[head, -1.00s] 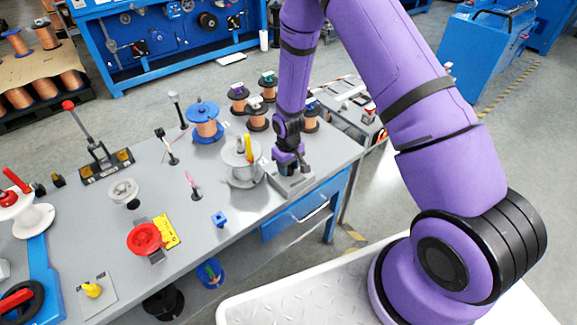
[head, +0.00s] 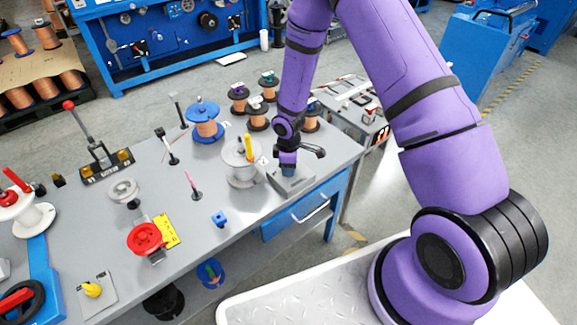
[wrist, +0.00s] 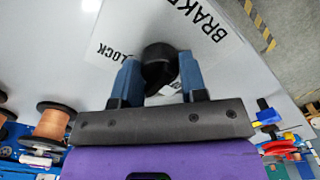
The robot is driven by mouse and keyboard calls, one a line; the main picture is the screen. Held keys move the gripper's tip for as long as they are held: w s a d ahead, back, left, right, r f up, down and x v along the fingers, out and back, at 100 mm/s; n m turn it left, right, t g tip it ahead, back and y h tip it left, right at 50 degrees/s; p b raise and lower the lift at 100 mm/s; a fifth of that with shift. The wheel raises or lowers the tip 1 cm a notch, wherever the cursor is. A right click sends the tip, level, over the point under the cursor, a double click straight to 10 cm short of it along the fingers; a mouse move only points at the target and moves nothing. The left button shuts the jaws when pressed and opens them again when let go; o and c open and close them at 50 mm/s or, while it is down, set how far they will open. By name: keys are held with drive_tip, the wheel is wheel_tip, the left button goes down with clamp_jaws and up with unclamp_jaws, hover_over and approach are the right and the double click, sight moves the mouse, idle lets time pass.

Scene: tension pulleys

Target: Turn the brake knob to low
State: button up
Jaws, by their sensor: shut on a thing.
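The brake box (head: 284,184) is a small grey block near the right front edge of the workbench. My gripper (head: 289,172) points down onto it and hides its knob in the head view. In the wrist view, the black brake knob (wrist: 157,62) sits on a white plate (wrist: 190,28) lettered "BRAKE" and "LOCK". The two blue fingers of my gripper (wrist: 159,76) are shut on the knob, one on each side. Other setting words and the knob's pointer cannot be read, as the knob and fingers cover part of the plate.
A grey cylinder with a yellow handle (head: 241,168) stands close to the left of the brake box. Copper spools (head: 257,117) stand behind it, and a blue-topped spool (head: 204,122) is at the back left. A blue drawer (head: 305,208) lies below the bench edge.

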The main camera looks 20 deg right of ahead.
drive_tip(key=shift+n, duration=0.6)
drive_tip(key=o, duration=0.9)
wheel_tip(320, 180, up, 11)
drive_tip(key=shift+f, duration=0.1)
